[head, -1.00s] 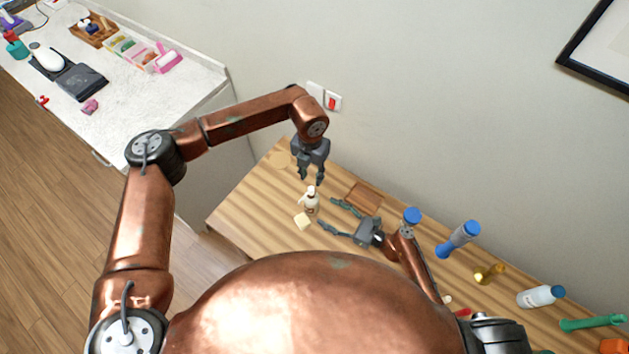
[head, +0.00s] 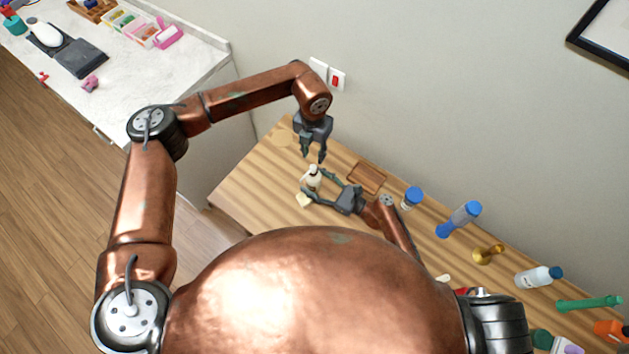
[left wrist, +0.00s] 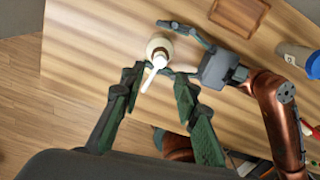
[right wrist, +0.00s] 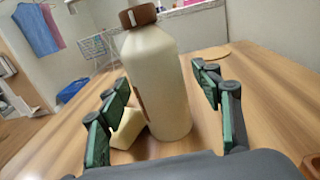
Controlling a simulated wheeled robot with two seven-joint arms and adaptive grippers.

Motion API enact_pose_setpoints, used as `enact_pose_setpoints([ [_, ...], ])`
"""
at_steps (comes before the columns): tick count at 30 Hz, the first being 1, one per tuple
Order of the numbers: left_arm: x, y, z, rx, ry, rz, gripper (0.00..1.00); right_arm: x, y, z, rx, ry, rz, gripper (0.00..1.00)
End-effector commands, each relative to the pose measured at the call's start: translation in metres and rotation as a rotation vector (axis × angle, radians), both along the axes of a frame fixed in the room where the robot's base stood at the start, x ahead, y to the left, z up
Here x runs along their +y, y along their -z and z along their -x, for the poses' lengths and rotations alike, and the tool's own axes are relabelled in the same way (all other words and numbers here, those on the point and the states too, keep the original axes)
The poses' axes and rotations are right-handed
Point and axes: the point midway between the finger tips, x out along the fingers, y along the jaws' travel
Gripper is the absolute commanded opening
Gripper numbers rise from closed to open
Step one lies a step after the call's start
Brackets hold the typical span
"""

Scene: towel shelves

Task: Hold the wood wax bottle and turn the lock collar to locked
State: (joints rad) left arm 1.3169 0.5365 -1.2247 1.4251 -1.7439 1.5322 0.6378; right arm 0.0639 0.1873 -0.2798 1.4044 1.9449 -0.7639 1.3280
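The wood wax bottle (head: 312,178) is cream with a brown collar (right wrist: 138,16) and stands upright on the wooden table. In the left wrist view the bottle (left wrist: 158,46) shows from above, with a pale narrow spout pointing toward the camera. My right gripper (head: 317,185) is open, low at the table, with one finger on each side of the bottle; in the right wrist view a gap shows beside the right finger. My left gripper (head: 316,157) is open and empty, pointing down just above the bottle's top. I cannot read the collar's setting.
A cream block (right wrist: 128,128) lies close beside the bottle. A brown wooden tray (head: 367,178) is behind my right gripper.

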Motion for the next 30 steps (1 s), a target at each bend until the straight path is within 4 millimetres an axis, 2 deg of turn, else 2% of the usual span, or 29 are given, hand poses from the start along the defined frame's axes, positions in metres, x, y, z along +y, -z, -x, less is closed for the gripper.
enact_pose_setpoints([
  [2, 0.000, 0.000, 0.000, 0.000, 0.000, 0.000, 0.29, 0.000, 0.000, 0.000, 0.000, 0.000, 0.000, 0.52],
  [20, 0.000, 0.000, 0.000, 0.000, 0.000, 0.000, 0.29, 0.000, 0.000, 0.000, 0.001, 0.000, -0.001, 0.11],
  [26, -0.007, 0.004, 0.005, 0.023, -0.002, 0.040, 0.40, 0.000, 0.000, 0.000, 0.000, 0.001, 0.000, 0.09],
  [30, -0.035, 0.013, 0.023, 0.109, -0.022, 0.196, 0.40, 0.000, 0.000, 0.000, 0.001, 0.001, -0.001, 0.09],
])
